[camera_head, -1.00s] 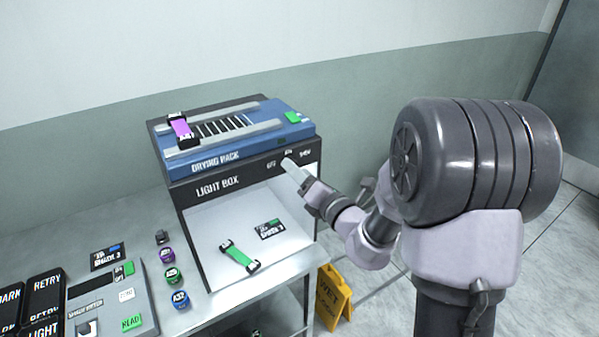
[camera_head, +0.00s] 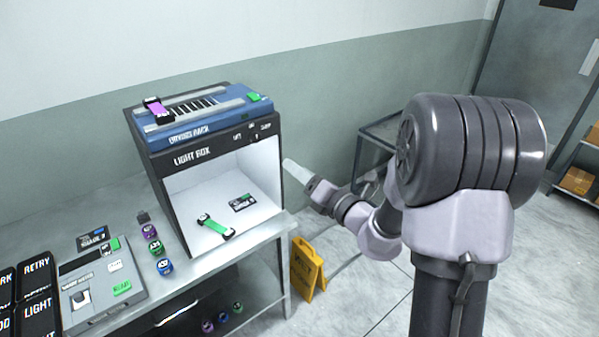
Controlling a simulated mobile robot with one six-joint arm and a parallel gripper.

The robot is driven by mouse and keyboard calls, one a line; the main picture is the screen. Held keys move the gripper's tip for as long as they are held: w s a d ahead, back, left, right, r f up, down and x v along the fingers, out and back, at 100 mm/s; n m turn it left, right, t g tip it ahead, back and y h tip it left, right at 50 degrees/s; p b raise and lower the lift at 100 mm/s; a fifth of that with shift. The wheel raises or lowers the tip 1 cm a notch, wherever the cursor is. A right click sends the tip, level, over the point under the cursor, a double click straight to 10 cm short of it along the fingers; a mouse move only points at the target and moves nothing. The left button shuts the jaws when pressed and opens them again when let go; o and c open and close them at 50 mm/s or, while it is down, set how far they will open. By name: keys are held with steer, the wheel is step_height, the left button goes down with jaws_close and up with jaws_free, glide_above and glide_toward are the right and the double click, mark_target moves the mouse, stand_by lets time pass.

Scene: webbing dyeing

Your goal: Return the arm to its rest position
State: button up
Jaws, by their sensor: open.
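My arm (camera_head: 375,225) reaches out from the right side of the view, bent and pointing left. My gripper (camera_head: 290,167) is a pale tip at its end, just right of the light box's front edge in the picture. It appears clear of the box. Nothing shows in its jaws, and the gap between the fingers is too small to make out. The light box (camera_head: 165,165) stands on the metal table with its inside brightly lit. A green webbing strip with black ends (camera_head: 216,229) lies inside, near a black label card (camera_head: 242,203).
A blue drying rack (camera_head: 215,121) sits on the box with a purple strip (camera_head: 158,107). Small colored jars (camera_head: 154,247) and a grey meter (camera_head: 105,285) are at left. A yellow wet-floor sign (camera_head: 307,268) stands right of the table. A glass-sided stand (camera_head: 380,140) is behind my arm.

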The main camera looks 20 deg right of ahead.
steer(key=s+a+n+g+y+b, duration=0.55)
steer(key=s+a+n+g, duration=0.45)
steer(key=s+a+n, duration=0.8)
steer(key=s+d+f+n+g+h+b, duration=0.25)
steer(key=s+f+n+h+b, duration=0.35)
steer(key=s+n, duration=0.55)
steer(key=s+d+f+n+t+h, duration=0.1)
steer(key=s+d+f+n+h, duration=0.1)
steer(key=d+n+h, duration=0.2)
steer(key=d+n, duration=0.2)
steer(key=n, duration=0.1)
steer(key=shift+d+p, duration=0.35)
steer(key=shift+s+t, duration=0.1)
steer(key=shift+t, duration=0.15)
